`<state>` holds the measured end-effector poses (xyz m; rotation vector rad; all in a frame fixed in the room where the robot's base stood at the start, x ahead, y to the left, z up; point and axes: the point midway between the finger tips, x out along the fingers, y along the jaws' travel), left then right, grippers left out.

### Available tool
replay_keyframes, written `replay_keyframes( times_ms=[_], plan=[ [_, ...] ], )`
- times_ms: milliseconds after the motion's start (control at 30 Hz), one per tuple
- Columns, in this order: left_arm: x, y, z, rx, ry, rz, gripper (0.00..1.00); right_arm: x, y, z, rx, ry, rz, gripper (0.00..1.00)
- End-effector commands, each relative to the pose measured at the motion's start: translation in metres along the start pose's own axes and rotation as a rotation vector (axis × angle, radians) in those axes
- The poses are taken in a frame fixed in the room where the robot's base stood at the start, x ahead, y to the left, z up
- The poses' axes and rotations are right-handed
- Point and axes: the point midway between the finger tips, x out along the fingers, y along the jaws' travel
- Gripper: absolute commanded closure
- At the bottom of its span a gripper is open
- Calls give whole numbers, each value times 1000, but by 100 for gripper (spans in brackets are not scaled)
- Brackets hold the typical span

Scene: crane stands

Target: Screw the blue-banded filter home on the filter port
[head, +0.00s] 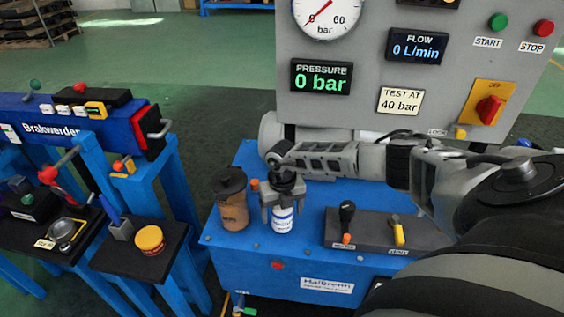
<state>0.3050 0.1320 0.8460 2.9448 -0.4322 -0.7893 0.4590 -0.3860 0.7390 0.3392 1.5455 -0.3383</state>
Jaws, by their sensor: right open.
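The blue-banded filter (283,220), a small white canister with blue marking, stands upright on the blue bench in the head view. My right gripper (283,211) points down over it from above. Its fingers are open, one at each side of the filter's upper part; I cannot tell whether they touch it. The gripper hides the top of the filter. I cannot make out the filter port, nor how the filter's base is seated. My left gripper is not in view.
A brown canister with a black top (233,205) stands close left of the filter. A dark lever block (375,233) lies to the right on the blue bench (300,262). The grey gauge panel (370,115) rises behind. A blue stand (165,190) with a tool shelf is at left.

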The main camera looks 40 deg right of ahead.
Motion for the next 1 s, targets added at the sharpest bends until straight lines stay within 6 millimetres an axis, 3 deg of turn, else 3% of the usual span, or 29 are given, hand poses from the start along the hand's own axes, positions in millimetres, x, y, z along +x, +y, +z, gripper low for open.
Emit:
replay_keyframes(
  times_ms=[500,867,1000],
  plan=[
    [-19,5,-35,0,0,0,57,-45,0,1,0,-1,0,21],
    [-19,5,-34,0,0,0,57,-45,0,1,0,-1,1,21],
    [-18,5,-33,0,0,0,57,-56,0,1,0,-3,2,21]
  ],
)
